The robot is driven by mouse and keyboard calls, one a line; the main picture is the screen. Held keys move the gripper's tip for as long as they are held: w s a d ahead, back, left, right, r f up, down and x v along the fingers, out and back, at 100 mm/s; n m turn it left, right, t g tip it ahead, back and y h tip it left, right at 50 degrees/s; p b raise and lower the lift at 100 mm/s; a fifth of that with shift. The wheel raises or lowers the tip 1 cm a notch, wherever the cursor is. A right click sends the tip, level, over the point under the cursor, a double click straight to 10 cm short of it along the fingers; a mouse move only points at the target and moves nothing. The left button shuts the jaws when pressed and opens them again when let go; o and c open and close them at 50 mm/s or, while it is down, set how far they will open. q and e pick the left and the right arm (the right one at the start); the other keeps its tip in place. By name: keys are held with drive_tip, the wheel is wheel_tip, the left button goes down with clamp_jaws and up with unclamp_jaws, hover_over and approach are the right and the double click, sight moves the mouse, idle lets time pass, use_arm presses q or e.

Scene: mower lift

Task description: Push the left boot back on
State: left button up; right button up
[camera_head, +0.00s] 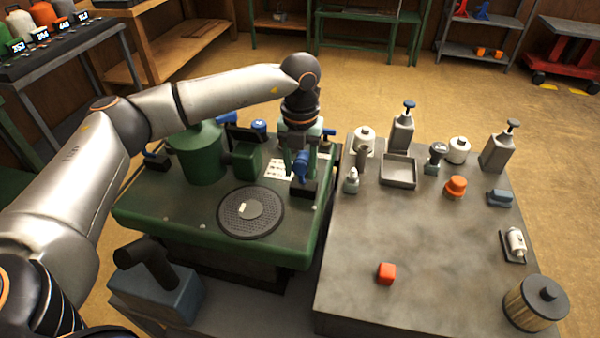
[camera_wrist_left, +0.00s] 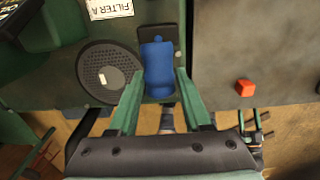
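A blue boot-like part (camera_head: 301,167) stands on a dark base at the right edge of the green mower deck. In the left wrist view the blue part (camera_wrist_left: 158,66) lies between my finger ends. My left gripper (camera_head: 301,160) points down over it, its green fingers apart, one on each side. The left wrist view shows the same gripper (camera_wrist_left: 160,78); I cannot tell whether the fingers touch the blue part. A second blue-topped part (camera_head: 155,157) sits at the deck's left edge. I cannot tell from these frames how far either part is seated. My right gripper is not identifiable.
A dark round mesh disc (camera_head: 250,211) and a green cylinder (camera_head: 200,155) are on the deck. The grey bench (camera_head: 400,255) at right holds a red cube (camera_head: 386,273), a tray (camera_head: 398,170), bottles and a canister (camera_head: 536,303). The bench's middle is mostly clear.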

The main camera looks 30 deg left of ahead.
use_arm(q)
drive_tip(key=c, duration=0.4)
drive_tip(key=shift+w, duration=0.1)
drive_tip(key=shift+o, duration=0.2)
drive_tip(key=shift+w+a+r, duration=0.15)
drive_tip(key=shift+w+r, duration=0.05)
drive_tip(key=shift+w, duration=0.4)
drive_tip(key=shift+w+a+r, duration=0.15)
drive_tip(key=shift+w, duration=0.4)
drive_tip(key=shift+w+a+f+b, duration=0.3)
drive_tip(key=shift+w+f+b, duration=0.1)
drive_tip(key=shift+w, duration=0.8)
drive_tip(key=shift+w+a+f+b, duration=0.35)
drive_tip(key=shift+w+f, duration=0.05)
drive_tip(key=shift+w, duration=0.85)
drive_tip(key=shift+w+a+f+b, duration=0.3)
drive_tip(key=shift+w+f+b, duration=0.1)
drive_tip(key=shift+w, duration=0.8)
drive_tip(key=shift+w+a+f+b, duration=0.2)
drive_tip(key=shift+w+f+b, duration=0.55)
drive_tip(key=shift+f+b, duration=0.35)
drive_tip(key=shift+r, duration=0.1)
